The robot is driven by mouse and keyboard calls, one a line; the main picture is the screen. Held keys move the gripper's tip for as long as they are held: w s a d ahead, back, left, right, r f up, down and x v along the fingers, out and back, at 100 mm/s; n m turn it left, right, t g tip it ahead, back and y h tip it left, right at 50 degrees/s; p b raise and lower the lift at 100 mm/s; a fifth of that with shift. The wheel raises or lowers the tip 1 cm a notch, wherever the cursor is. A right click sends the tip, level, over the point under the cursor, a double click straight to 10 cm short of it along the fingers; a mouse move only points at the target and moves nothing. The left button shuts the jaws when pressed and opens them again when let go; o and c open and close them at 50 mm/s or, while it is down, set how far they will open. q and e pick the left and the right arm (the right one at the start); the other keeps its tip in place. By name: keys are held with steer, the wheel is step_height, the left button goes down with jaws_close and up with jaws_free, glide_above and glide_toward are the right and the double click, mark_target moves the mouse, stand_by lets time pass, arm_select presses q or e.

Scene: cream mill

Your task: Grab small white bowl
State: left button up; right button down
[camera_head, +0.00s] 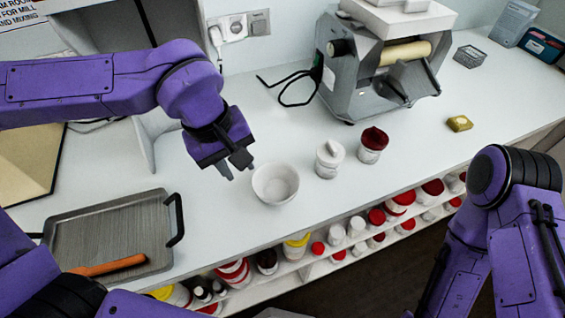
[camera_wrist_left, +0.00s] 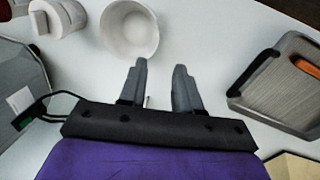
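The small white bowl (camera_head: 276,184) stands upright and empty on the white counter, near its front edge. My left gripper (camera_head: 238,174) is just left of the bowl in the head view, apart from it. In the left wrist view the bowl (camera_wrist_left: 130,30) lies beyond the fingertips, a little left of their middle. The fingers of my left gripper (camera_wrist_left: 160,66) are spread with nothing between them. My right arm shows at the right of the head view, but its gripper is out of view.
A white lidded jar (camera_head: 329,160) and a dark red-lidded jar (camera_head: 372,146) stand right of the bowl. A grey mill (camera_head: 375,65) is behind. A grey tray (camera_head: 105,236) with an orange-handled tool lies at left. Shelves with several jars (camera_head: 335,234) are below the counter.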

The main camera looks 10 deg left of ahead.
arm_select(q)
glide_toward(259, 194)
steer(key=f, duration=0.4)
steer(key=d+f, duration=0.1)
steer(key=f, duration=0.1)
steer(key=shift+w+f, duration=0.15)
steer(key=shift+w, duration=0.2)
jaws_close()
